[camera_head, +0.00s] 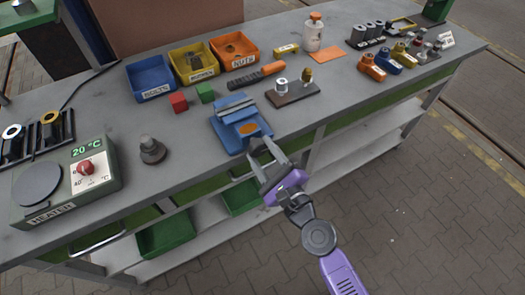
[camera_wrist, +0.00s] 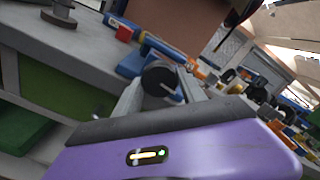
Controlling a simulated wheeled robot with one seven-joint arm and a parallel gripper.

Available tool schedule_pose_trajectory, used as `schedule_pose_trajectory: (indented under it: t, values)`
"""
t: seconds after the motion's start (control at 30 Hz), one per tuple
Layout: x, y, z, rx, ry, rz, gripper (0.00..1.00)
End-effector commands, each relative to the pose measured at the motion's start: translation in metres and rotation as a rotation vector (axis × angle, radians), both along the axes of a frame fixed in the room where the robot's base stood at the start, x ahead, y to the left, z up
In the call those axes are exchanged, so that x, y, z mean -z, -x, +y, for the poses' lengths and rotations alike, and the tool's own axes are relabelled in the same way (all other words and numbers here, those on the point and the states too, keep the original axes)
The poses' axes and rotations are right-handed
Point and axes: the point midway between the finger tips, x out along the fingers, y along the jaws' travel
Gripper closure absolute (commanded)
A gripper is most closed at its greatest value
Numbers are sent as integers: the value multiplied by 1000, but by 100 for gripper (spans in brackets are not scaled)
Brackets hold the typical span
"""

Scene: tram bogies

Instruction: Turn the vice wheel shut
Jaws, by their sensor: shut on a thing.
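The blue vice (camera_head: 228,133) with grey jaws stands at the front edge of the grey workbench (camera_head: 330,113). It also shows in the wrist view (camera_wrist: 133,62). The dark, round vice wheel (camera_wrist: 158,78) faces me at the vice's front end. My gripper (camera_head: 264,150) reaches in from the front right, and its two grey fingers are closed on the wheel, one on each side. In the head view the fingers mostly hide the wheel. How far the vice jaws stand apart is hard to tell.
A red cube (camera_head: 179,102) and a green cube (camera_head: 205,93) lie behind the vice. An orange-handled tool (camera_head: 258,76) and a small block with pegs (camera_head: 293,94) are nearby. The heater (camera_head: 66,182) stands at left. The floor in front is clear.

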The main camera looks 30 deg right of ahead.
Motion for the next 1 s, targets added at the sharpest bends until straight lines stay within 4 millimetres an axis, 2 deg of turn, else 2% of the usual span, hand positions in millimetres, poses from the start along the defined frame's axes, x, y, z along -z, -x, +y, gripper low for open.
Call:
schedule_pose_trajectory:
  t: [0.7,1.0]
  values:
    - [2,1,2,0,-680,4,93]
    - [2,1,2,0,-920,4,93]
